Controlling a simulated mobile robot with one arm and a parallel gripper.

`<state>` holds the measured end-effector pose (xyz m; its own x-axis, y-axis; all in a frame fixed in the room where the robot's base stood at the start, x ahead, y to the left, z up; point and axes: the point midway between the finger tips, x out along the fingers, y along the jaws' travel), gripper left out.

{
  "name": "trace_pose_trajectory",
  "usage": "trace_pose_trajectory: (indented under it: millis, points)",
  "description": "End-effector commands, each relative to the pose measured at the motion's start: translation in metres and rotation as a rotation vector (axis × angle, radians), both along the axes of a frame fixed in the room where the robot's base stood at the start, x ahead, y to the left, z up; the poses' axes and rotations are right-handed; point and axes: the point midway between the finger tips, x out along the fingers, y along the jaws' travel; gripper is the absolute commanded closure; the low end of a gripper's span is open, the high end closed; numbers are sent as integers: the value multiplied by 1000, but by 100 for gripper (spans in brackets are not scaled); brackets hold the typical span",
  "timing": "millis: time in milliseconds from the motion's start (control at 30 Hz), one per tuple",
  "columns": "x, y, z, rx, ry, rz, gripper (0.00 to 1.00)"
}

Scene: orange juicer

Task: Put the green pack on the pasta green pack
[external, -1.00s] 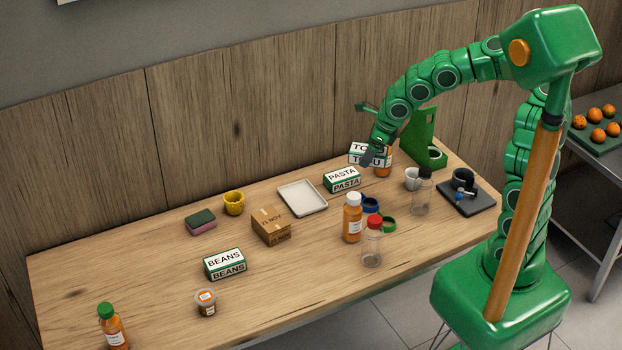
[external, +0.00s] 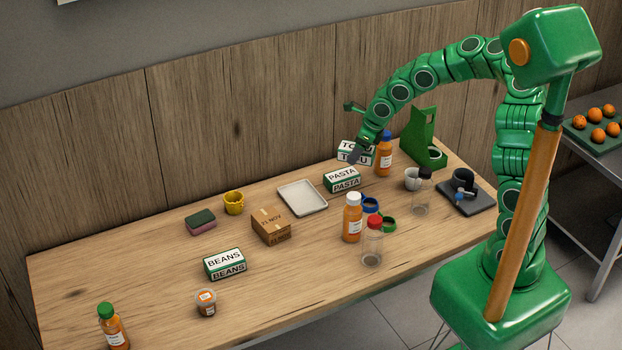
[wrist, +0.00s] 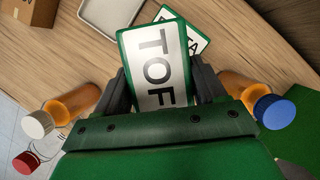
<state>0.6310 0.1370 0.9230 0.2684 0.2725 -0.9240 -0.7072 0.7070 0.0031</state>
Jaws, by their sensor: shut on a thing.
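The tofu pack (external: 352,146), green and white with "TOFU" on it, is held in my gripper (external: 357,153). In the wrist view the tofu pack (wrist: 160,68) sits between the two dark fingers of my gripper (wrist: 160,88). The pasta pack (external: 342,179), green and white with "PASTA" on it, stands on the table in front of the tofu pack. In the wrist view the pasta pack (wrist: 196,36) is partly hidden behind the tofu pack. The held pack appears above and behind the pasta pack; the exact gap cannot be told.
A white tray (external: 302,197) lies left of the pasta pack. A blue-capped bottle (external: 384,155) stands to the right, and a white-capped bottle (external: 352,218) in front. A green stand (external: 421,140) is at the back right. The beans pack (external: 224,264) is far left.

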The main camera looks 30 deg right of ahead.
Motion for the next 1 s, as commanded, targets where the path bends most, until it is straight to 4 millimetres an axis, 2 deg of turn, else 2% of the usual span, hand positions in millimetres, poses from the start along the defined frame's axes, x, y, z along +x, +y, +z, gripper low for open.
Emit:
trace_pose_trajectory:
  millis: [67,500,1000]
  points:
    - [12,2,-6,-2,1,-3,67]
    - [44,9,-46,-2,0,-2,67]
    - [60,13,-66,-1,0,0,67]
